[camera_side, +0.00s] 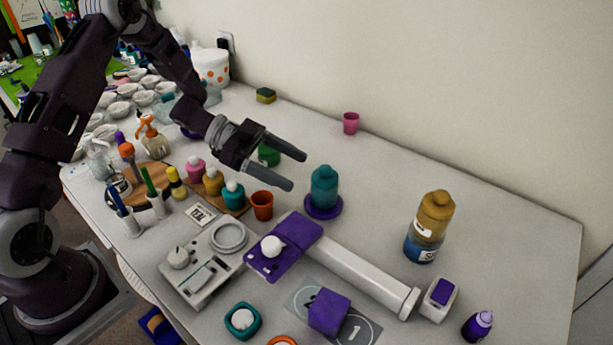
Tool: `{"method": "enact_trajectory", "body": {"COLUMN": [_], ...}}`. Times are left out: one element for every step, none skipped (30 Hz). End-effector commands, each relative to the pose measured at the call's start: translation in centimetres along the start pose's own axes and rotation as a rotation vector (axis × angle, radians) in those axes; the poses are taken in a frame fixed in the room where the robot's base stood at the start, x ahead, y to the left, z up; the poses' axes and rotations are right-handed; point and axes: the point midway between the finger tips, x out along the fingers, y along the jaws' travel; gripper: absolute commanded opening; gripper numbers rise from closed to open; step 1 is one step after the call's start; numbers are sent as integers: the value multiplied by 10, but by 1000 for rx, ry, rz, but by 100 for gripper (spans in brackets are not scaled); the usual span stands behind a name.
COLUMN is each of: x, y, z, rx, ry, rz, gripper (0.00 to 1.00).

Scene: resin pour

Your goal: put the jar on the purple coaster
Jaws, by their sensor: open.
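A teal jar (324,186) with a rounded lid stands upright on the purple coaster (323,209), a round disc on the white table. My gripper (298,170) is open and empty, its two fingers pointing toward the jar from the left. The fingertips end just short of the jar in the picture, apart from it. A gap shows between the fingers.
An orange cup (262,205) and small bottles on a wooden board (233,206) stand left of the jar. A yellow-blue bottle (430,226) stands right. The table behind is mostly clear.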

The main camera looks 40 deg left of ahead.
Motion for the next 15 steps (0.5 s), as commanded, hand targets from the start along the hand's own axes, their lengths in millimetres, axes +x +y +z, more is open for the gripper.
{"method": "enact_trajectory", "body": {"x": [-3,-4,-4,-4,-4,-4,-4,-4,-6,-8,-12,-23,-34,-47,-69], "y": [0,0,0,1,1,0,-2,-6,-16,-26,-38,-54,-65,-72,-76], "z": [0,0,0,0,0,0,-2,-6,-15,-25,-38,-58,-74,-91,-111], "rx": [0,0,-1,-1,-1,0,5,13,33,52,73,98,108,110,99], "ry": [-1,-1,0,0,0,-2,-6,-16,-43,-71,-106,-160,-203,-246,-300], "rz": [0,1,1,1,2,-1,-11,-34,-88,-148,-223,-344,-444,-544,-674], "gripper": [76,76,76,76,76,76,76,76,76,76,76,76,76,76,76]}}
